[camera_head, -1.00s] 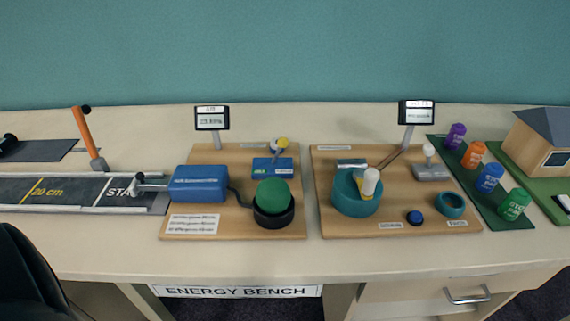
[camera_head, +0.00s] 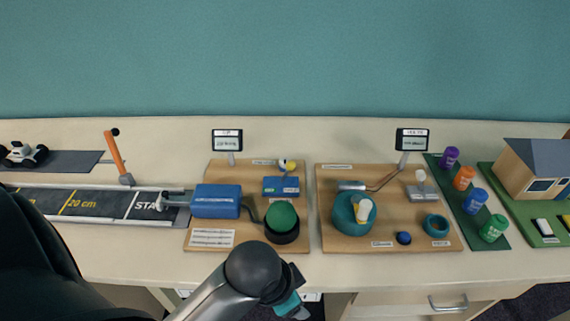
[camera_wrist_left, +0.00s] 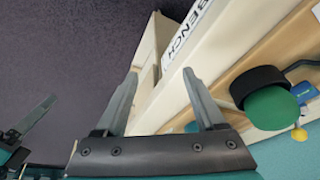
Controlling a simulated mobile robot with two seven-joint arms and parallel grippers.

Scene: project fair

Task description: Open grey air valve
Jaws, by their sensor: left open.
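The grey valve (camera_head: 420,192) is a small grey block on the right wooden board, with a short lever standing up to a white knob (camera_head: 421,175). My left gripper (camera_head: 294,308) is low in front of the bench's front edge, left of and well short of the valve. In the left wrist view, its two grey fingers (camera_wrist_left: 162,95) are spread wide with nothing between them. The valve is not visible in that view. A grey and teal finger-like part of mine (camera_wrist_left: 38,116) shows at the left edge there, probably my right gripper, too cut off to read.
The right board also holds a teal drum (camera_head: 345,220), a blue button (camera_head: 403,238) and a teal ring (camera_head: 436,224). Coloured cans (camera_head: 474,200) stand right.

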